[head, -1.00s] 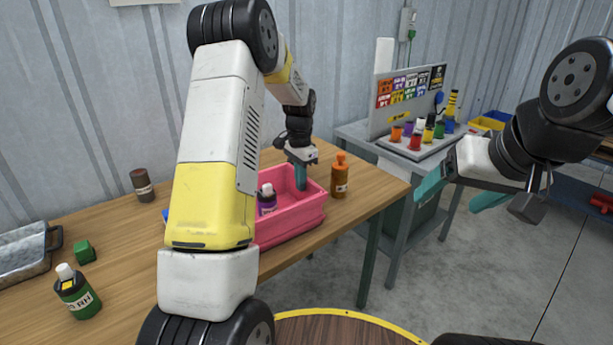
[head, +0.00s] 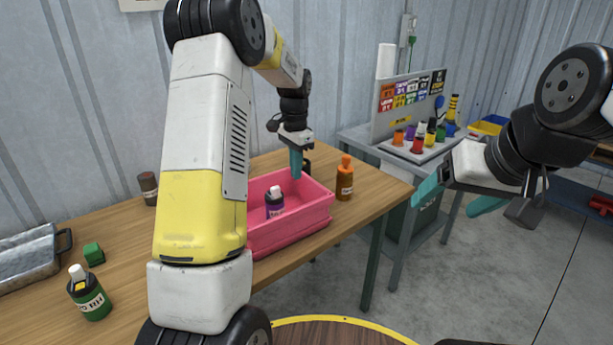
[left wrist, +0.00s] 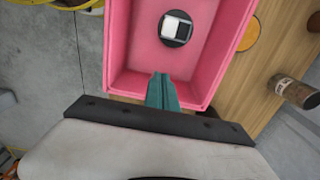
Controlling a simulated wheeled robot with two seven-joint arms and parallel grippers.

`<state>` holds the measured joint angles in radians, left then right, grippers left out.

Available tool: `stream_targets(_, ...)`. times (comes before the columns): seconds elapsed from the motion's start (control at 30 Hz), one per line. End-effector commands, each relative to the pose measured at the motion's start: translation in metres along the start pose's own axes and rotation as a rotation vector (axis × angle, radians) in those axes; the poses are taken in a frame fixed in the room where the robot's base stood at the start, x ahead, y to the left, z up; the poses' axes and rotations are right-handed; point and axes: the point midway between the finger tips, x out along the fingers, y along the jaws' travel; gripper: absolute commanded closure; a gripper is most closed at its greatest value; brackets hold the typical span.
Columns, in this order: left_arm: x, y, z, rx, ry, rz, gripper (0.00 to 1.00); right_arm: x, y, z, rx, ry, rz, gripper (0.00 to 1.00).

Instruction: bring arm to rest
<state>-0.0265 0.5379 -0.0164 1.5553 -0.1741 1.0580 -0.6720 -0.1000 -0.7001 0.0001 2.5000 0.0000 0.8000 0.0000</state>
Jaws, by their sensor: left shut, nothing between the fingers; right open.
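My left arm crosses the left half of the head view. My left gripper (head: 296,164) is above the pink bin (head: 318,212), its teal fingers shut with nothing between them. In the left wrist view the shut fingers (left wrist: 162,88) point into the pink bin (left wrist: 116,50), over its near wall.
An orange bottle (head: 345,178) stands just right of the bin. A grey table behind carries a board and several small bottles (head: 418,137).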

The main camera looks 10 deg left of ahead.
Motion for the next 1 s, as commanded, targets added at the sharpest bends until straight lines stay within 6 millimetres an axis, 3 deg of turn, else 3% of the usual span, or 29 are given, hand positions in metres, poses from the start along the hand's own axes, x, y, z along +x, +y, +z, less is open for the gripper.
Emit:
stream_targets(0.1, -0.019, 0.000, -0.001, 0.000, 0.003, -0.002, 1.00, 0.000, 0.000, 0.000, 0.000, 0.000, 0.000, 0.23)
stream_targets(0.3, -0.036, 0.001, 0.001, -0.004, 0.005, -0.003, 1.00, 0.000, 0.000, 0.000, 0.000, 0.000, 0.000, 0.23)
stream_targets(0.47, -0.067, 0.018, 0.016, -0.060, 0.051, -0.023, 1.00, 0.000, 0.000, 0.000, 0.000, 0.000, 0.000, 0.23)
stream_targets(0.7, -0.131, 0.079, 0.068, -0.245, 0.201, -0.063, 1.00, 0.000, 0.000, 0.000, 0.000, 0.000, 0.000, 0.23)
stream_targets(0.83, -0.152, 0.116, 0.099, -0.349, 0.289, -0.073, 1.00, 0.000, 0.000, 0.000, 0.000, 0.000, 0.000, 0.23)
stream_targets(1.0, -0.163, 0.166, 0.141, -0.484, 0.406, -0.072, 1.00, 0.000, 0.000, 0.000, 0.000, 0.000, 0.000, 0.23)
